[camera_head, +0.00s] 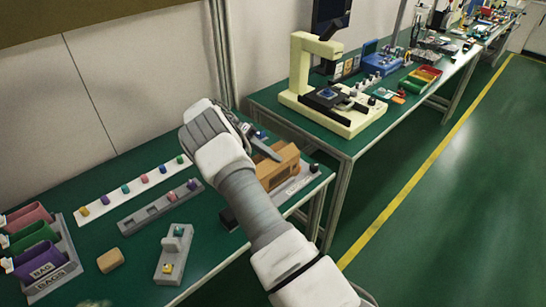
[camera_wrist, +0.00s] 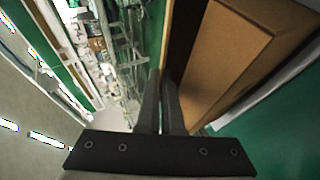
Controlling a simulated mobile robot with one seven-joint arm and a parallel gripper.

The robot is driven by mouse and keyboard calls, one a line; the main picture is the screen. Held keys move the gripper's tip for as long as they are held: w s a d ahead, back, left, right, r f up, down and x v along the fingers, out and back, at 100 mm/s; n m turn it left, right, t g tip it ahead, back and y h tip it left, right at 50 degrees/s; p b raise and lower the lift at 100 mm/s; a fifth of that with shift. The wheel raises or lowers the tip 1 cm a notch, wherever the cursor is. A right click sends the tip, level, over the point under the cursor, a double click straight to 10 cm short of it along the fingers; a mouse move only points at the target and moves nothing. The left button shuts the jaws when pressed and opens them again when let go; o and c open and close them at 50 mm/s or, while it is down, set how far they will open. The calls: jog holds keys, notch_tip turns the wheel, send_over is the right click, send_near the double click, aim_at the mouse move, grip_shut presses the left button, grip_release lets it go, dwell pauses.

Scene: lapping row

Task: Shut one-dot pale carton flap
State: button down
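A tan-brown carton (camera_head: 278,171) sits at the right end of the near green table, partly hidden behind my arm in the head view. It fills the upper right of the wrist view (camera_wrist: 230,62), with a dark strip along its left side. I cannot tell which part is the flap, and no dot mark shows. My gripper (camera_head: 270,150) is over the carton's far left side. In the wrist view its two fingers (camera_wrist: 161,82) lie close together with nothing seen between them, right beside the carton's edge. I cannot tell if they touch it.
A grey tray (camera_head: 299,187) with small parts lies along the carton's right side. A white strip (camera_head: 131,188) with several coloured pieces, a grey slotted rail (camera_head: 158,208), a grey fixture (camera_head: 174,256), a tan block (camera_head: 110,260) and coloured bins (camera_head: 42,254) stand to the left.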

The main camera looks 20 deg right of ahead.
dwell(0.5)
jog(key=c, duration=1.1)
grip_release()
jog(key=shift+o, duration=0.2)
